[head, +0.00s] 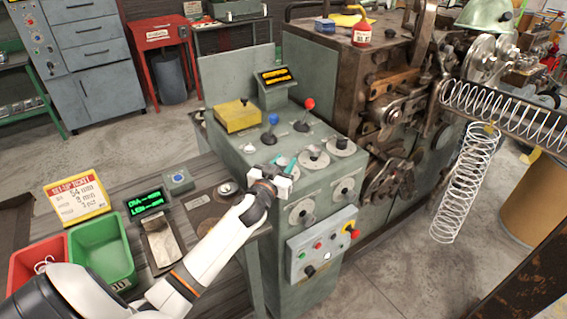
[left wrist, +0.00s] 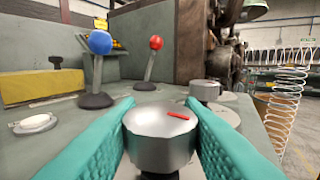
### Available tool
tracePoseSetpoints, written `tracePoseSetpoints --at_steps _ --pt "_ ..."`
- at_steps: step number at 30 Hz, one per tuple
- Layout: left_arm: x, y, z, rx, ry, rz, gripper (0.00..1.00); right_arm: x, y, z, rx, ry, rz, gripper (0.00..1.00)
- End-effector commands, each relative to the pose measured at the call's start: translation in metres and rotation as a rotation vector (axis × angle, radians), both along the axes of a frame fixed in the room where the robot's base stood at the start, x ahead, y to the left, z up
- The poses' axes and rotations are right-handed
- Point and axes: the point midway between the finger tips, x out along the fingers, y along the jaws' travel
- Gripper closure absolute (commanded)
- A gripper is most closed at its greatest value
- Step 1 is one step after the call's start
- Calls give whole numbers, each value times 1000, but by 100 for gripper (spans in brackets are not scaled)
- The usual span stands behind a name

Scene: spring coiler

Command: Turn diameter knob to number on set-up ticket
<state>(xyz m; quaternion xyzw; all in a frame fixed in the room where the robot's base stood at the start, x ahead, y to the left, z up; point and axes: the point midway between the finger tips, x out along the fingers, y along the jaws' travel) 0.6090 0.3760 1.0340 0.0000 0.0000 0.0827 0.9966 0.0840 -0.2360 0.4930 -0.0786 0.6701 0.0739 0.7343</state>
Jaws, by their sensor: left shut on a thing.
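The set-up ticket (head: 76,199), yellow-edged, stands at the left; its top line looks like 54 mm, and the lower lines are too small to read surely. My left gripper (head: 284,168) is over the sloped grey control panel (head: 254,148). In the left wrist view its teal fingers (left wrist: 160,140) are shut on a round silver knob (left wrist: 160,138), one on each side. The knob's red pointer mark points right. In the head view the gripper mostly hides this knob. A small display (head: 149,200) shows green DIA and LEN lines, values unclear. My right gripper is not seen.
Blue lever (head: 272,120) and red lever (head: 306,110) stand behind the held knob. Another knob (head: 314,156) is close at its right. A yellow box (head: 237,116) sits on the panel. Red and green bins (head: 103,245) are at lower left. A coiled spring (head: 463,185) hangs at right.

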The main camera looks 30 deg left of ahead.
Motion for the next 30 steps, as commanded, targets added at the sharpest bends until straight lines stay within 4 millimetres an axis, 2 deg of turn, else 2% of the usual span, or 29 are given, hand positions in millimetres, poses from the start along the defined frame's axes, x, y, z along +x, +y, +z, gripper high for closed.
tracePoseSetpoints --at_steps 10,16,23,30 --pt "0 2 3 10 4 -215 89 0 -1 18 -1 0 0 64" --pt "0 3 1 12 3 -403 89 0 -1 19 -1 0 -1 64" --pt "1 4 -2 11 2 -618 89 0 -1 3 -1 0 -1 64" --pt "1 3 -4 8 -1 -845 89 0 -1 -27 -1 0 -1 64"
